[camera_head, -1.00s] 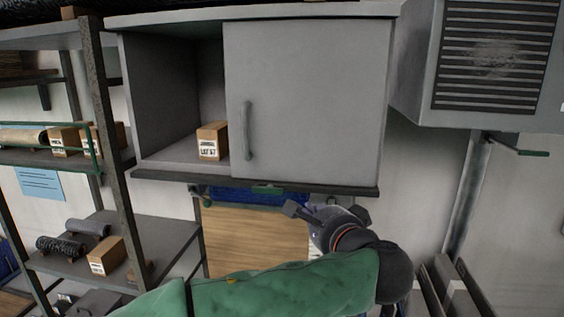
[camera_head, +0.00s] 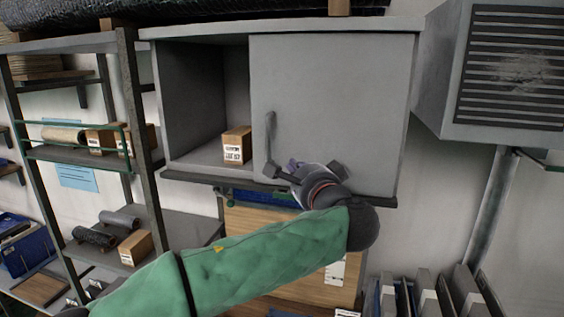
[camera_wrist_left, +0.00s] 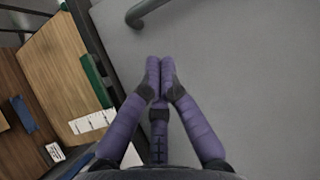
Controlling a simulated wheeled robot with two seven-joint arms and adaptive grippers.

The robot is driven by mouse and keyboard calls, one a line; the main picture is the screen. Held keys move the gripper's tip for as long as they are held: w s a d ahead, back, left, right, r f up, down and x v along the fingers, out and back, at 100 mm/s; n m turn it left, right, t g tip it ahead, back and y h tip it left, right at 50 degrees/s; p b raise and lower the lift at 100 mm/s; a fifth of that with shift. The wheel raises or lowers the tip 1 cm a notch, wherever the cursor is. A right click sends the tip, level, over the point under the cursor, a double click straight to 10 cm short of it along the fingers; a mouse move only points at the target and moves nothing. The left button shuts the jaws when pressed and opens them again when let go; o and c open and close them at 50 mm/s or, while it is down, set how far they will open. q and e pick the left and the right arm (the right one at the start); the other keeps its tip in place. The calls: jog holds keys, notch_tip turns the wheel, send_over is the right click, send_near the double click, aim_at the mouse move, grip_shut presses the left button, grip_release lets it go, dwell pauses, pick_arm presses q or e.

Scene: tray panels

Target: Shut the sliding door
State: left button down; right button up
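The grey sliding door (camera_head: 340,100) covers the right part of a wall cabinet (camera_head: 200,100); the left part stands open. The door's upright bar handle (camera_head: 270,135) is near its left edge. My left gripper (camera_head: 290,168) is in front of the door's lower left part, just right of and below the handle's lower end. In the left wrist view its purple fingers (camera_wrist_left: 160,72) are together with nothing between them. There the door (camera_wrist_left: 245,70) fills the right side and the handle (camera_wrist_left: 145,12) shows at the top, apart from the fingers. My right gripper is not seen.
A labelled box (camera_head: 237,146) stands inside the open part, close to the door's left edge. A metal shelf rack (camera_head: 140,110) is at the left. A vented grey unit (camera_head: 450,90) hangs at the right. Wooden board and crates lie below the cabinet.

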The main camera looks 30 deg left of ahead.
pick_arm(q)
jog(key=a, duration=0.3)
jog(key=shift+s+a, duration=0.1)
jog(key=shift+s, duration=0.15)
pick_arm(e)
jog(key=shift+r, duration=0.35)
pick_arm(q)
jog(key=shift+s+a, duration=0.1)
